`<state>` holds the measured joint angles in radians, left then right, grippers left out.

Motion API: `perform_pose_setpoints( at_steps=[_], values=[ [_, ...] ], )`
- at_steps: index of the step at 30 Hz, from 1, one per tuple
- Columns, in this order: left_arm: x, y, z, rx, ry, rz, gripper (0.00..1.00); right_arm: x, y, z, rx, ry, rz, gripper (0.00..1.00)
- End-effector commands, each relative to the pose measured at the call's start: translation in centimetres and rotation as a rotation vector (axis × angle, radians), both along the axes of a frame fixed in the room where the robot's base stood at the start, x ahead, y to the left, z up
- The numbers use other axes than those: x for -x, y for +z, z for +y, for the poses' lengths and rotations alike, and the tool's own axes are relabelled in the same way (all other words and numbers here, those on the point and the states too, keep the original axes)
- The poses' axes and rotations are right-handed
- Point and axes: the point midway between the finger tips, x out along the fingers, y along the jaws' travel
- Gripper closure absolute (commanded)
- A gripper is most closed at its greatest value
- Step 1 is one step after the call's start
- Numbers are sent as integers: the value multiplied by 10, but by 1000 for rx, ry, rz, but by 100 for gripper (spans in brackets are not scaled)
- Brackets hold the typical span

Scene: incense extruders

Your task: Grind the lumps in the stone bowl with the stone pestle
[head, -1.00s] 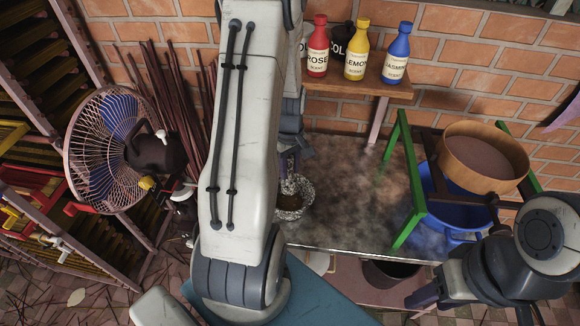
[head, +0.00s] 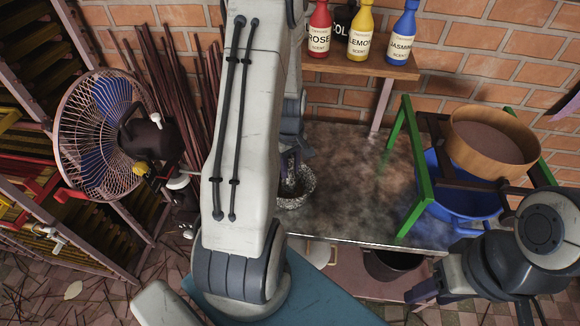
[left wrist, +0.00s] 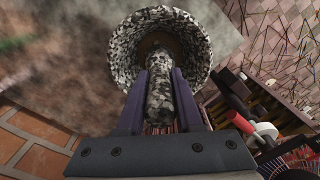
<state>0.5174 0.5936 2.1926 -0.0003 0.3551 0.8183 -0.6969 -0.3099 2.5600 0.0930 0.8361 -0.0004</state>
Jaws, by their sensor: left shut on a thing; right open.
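The speckled stone bowl (left wrist: 196,38) stands on the worn table, and in the head view the bowl (head: 306,188) shows just right of my left arm, which hides part of it. My left gripper (left wrist: 158,88) is shut on the speckled stone pestle (left wrist: 160,105). The pestle's far end reaches inside the bowl's rim. Brownish matter (left wrist: 158,42) shows in the bowl; I cannot make out separate lumps. In the head view my left gripper (head: 291,172) is mostly hidden by the arm. My right gripper (head: 425,298) is open and empty, low at the right, away from the bowl.
A green frame (head: 420,190) with a round wooden sieve (head: 492,142) and a blue tub (head: 455,190) stands right of the bowl. Scent bottles (head: 361,32) stand on a shelf behind. A fan (head: 100,135) stands left. The table middle (head: 355,180) is clear.

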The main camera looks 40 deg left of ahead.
Motion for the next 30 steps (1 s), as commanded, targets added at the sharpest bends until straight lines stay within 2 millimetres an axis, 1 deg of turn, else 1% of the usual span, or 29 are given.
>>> perform_pose_setpoints(
  at_steps=[14, 30],
  values=[
    [0, 0, 0, -1, 0, -1, 100, 0, 0, 0, 0, 0, 0, 50],
    [0, -7, 0, -1, 0, -1, 100, 0, -5, 0, 0, 0, 0, 50]
  ],
)
